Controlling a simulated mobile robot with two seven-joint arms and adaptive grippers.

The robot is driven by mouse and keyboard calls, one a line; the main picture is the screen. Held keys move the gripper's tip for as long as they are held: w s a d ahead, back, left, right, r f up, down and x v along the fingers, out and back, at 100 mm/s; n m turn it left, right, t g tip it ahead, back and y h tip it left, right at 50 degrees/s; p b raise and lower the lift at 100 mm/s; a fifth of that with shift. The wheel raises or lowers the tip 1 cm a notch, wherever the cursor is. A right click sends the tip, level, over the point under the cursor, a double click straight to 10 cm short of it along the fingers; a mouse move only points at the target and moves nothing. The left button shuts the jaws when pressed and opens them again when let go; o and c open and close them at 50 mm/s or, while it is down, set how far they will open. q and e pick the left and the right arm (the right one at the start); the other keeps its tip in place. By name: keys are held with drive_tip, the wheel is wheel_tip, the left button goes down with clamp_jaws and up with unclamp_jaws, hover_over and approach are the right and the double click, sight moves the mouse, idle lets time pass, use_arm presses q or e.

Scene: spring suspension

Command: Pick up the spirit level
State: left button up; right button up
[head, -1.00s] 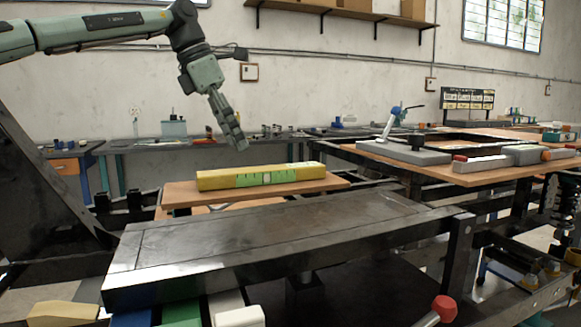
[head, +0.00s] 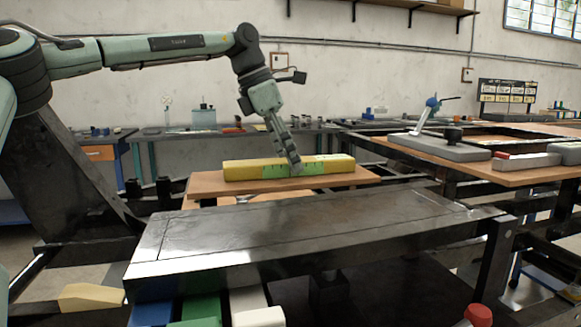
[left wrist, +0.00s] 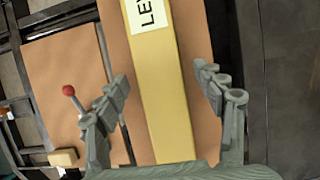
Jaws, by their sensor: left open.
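The spirit level is a long yellow bar (head: 240,170) with a green section, lying flat on a brown wooden board in the head view. In the left wrist view the spirit level (left wrist: 165,100) runs lengthwise between my fingers, with a white label reading "LEV" near the top. My left gripper (head: 296,170) points down at the level's green part in the head view and hides a piece of it. In the left wrist view my left gripper (left wrist: 165,95) is open, one finger on each side of the bar, with gaps on both sides. My right gripper is not seen.
The brown board (head: 205,187) carries the level. A dark metal bench (head: 310,230) stands in front of it. To the right, a wooden table (head: 520,178) holds grey blocks and a blue-handled tool (head: 428,112). A red knob (left wrist: 69,90) shows left of the level.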

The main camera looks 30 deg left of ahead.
use_arm(q)
drive_tip(key=c, duration=1.5)
drive_tip(key=shift+r, duration=0.1)
